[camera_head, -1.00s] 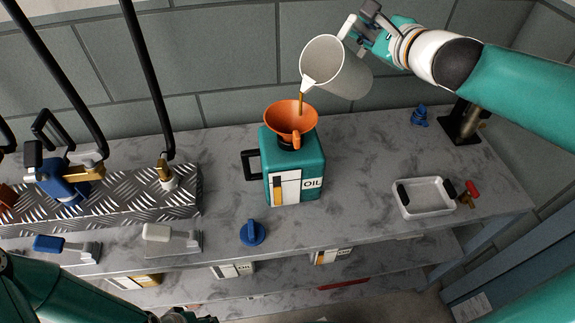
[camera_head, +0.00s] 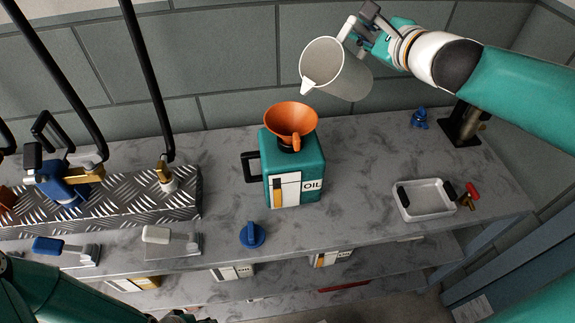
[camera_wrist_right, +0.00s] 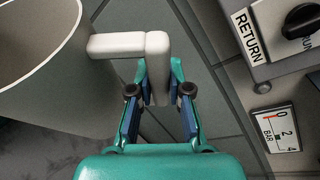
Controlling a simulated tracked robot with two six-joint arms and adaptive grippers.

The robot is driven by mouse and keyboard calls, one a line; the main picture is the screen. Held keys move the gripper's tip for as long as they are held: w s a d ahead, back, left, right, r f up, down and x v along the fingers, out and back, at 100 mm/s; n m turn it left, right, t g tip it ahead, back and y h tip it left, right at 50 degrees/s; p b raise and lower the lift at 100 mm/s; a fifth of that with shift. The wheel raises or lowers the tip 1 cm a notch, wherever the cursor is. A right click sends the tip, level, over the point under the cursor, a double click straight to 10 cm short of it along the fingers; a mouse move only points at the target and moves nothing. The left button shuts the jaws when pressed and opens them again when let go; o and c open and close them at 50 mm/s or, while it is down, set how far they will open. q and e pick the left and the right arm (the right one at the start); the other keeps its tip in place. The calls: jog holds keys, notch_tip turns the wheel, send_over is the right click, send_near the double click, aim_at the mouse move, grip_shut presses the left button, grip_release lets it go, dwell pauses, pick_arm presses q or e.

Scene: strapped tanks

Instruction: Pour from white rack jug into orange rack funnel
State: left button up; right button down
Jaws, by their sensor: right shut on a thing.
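The white jug (camera_head: 345,75) is held in the air above and a little right of the orange funnel (camera_head: 291,121), tilted with its spout toward the funnel. No stream shows from the spout. The funnel sits in the top of a teal oil can (camera_head: 293,168). My right gripper (camera_head: 357,32) is shut on the jug's handle; the right wrist view also shows the fingers (camera_wrist_right: 160,92) around the handle, with the jug (camera_wrist_right: 45,70) at left. My left arm (camera_head: 70,300) enters at lower left; its gripper is mostly cut off at the bottom edge, its jaws not discernible.
A white tray (camera_head: 425,214) and a small red-handled valve (camera_head: 470,191) lie right of the can. A blue knob (camera_head: 252,234) lies in front of it. A diamond-plate rack (camera_head: 125,194) with hoses and valves stands at left.

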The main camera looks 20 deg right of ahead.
aim_at(359, 20)
jog(key=shift+a+r, duration=0.1)
dwell(0.7)
jog(key=shift+s+a+r+n+b, duration=0.1)
jog(key=shift+a+r+n+b, duration=0.15)
jog(key=shift+r+n+b, duration=0.25)
jog(key=shift+a+r, duration=0.1)
jog(key=shift+r, duration=0.05)
dwell(1.4)
jog(key=shift+s+a+r+t+b, duration=0.1)
jog(key=shift+a+r+t+b, duration=0.15)
jog(key=shift+t+b, duration=0.1)
jog(key=shift+r+n, duration=0.3)
jog(key=shift+a, duration=0.15)
dwell(1.2)
jog(key=shift+s+a+r+n+h+b, duration=0.15)
jog(key=shift+a+r+n+h+b, duration=0.25)
jog(key=shift+r+b, duration=0.15)
dwell(0.9)
